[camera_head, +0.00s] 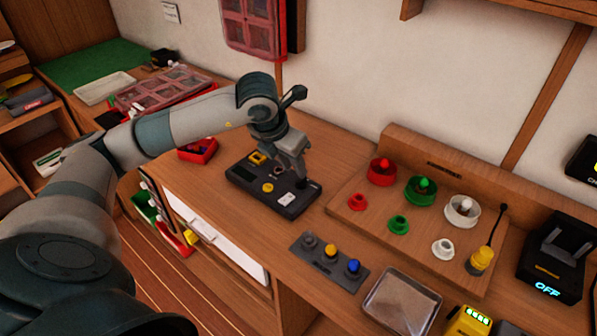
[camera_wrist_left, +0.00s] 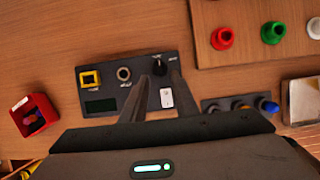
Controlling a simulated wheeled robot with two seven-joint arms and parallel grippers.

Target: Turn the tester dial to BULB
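The tester (camera_head: 240,177) is a dark flat box on the wooden bench; it also shows in the wrist view (camera_wrist_left: 137,98). Its black dial (camera_wrist_left: 160,68) is a knob with a pale pointer mark, at the far right part of the panel in the wrist view. The lettering around it is too small to read. My left gripper (camera_head: 292,172) is over the tester. In the wrist view its two fingers (camera_wrist_left: 163,75) are apart, with the dial showing between and just beyond the tips. I cannot tell whether they touch it. My right gripper is not in view.
The tester also has a yellow square socket (camera_wrist_left: 90,78), a round jack (camera_wrist_left: 124,73), a dark display (camera_wrist_left: 101,105) and a white switch (camera_wrist_left: 167,97). A red bin (camera_wrist_left: 34,115) stands left. A button strip (camera_head: 328,262), metal tray (camera_head: 402,303) and board of coloured spools (camera_head: 365,222) stand right.

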